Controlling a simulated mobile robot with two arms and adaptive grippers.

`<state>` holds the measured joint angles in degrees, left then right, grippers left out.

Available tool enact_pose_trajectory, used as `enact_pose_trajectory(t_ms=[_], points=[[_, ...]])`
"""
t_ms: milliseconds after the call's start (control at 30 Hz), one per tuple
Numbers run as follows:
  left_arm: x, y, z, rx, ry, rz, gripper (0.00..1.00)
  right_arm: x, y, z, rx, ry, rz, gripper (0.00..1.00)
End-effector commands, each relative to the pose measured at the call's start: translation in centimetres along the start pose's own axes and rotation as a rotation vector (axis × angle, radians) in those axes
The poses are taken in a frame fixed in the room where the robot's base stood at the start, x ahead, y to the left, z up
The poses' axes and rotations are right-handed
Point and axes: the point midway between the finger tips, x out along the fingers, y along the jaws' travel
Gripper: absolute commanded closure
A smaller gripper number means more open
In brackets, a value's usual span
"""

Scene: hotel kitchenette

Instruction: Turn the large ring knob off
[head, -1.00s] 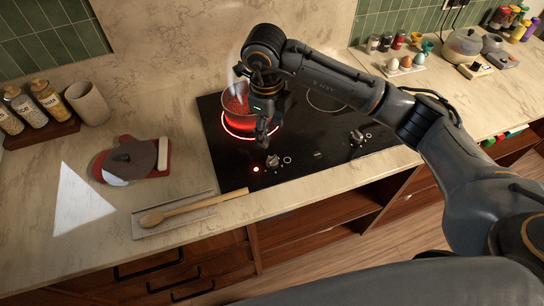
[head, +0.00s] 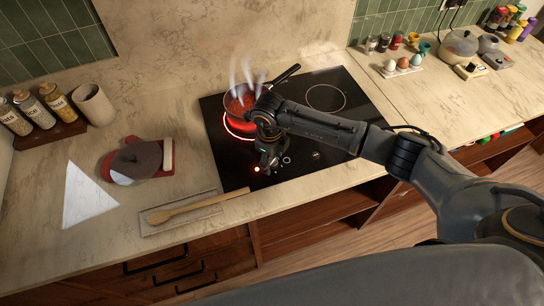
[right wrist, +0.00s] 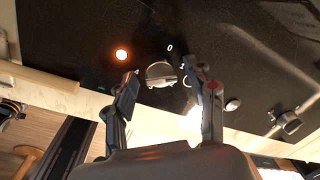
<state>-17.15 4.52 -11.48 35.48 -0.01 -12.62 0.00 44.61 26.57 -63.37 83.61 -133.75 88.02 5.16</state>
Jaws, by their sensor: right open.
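My left gripper is out of view.
A second knob (right wrist: 288,122) shows in the wrist view, with a small round button (right wrist: 233,104) between. Eggs (head: 403,64) stand in a holder at the right.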

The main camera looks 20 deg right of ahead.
Motion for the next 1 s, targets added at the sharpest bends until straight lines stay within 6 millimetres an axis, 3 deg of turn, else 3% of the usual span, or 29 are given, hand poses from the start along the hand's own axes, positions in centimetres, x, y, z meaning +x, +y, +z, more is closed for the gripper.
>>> enact_pose_trajectory(t_ms=[133,400,733,1000], points=[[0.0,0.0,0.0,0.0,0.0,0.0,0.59,0.0,0.0,0.0,0.0,0.0,0.0,0.45],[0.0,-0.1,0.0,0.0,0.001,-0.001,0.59,0.0,0.0,0.0,0.0,0.0,0.0,0.98],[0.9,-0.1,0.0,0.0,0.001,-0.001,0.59,0.2,0.0,0.0,-0.039,-0.003,-0.001,0.98],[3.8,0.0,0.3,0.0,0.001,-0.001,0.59,0.6,0.0,0.0,-0.202,-0.015,-0.003,0.98]])
